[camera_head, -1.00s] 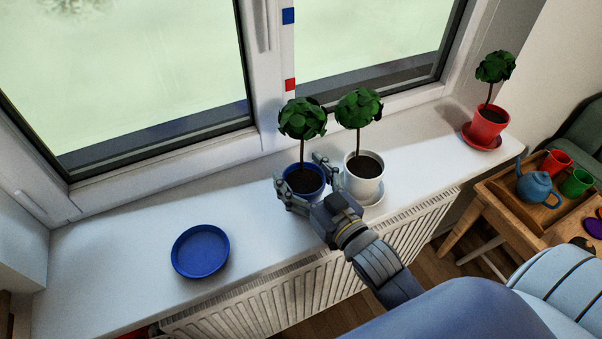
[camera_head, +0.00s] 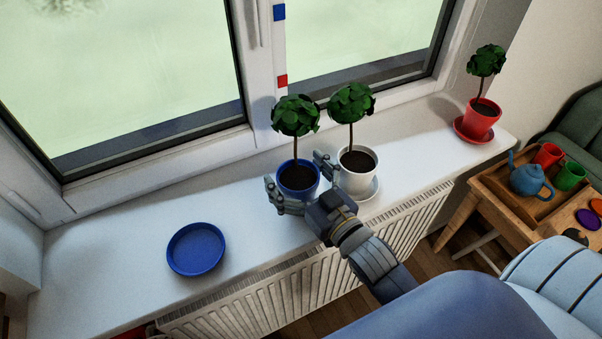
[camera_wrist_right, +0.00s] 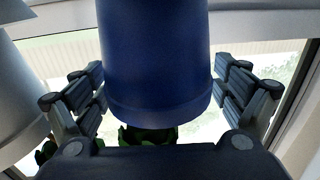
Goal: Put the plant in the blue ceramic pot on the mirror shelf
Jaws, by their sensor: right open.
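The plant in the blue ceramic pot (camera_head: 311,187) stands upright on the windowsill in the head view, a round green crown on a thin stem. My right gripper (camera_head: 296,170) is open, with one finger on each side of this pot. My left gripper is not in view. I see no mirror shelf in these frames.
A similar plant in a white pot (camera_head: 356,183) stands close beside the right finger. An empty blue saucer (camera_head: 196,250) lies on the sill to the left. A red-potted plant (camera_head: 480,122) is at the far right, near a wooden table (camera_head: 483,201) with a teapot and cups.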

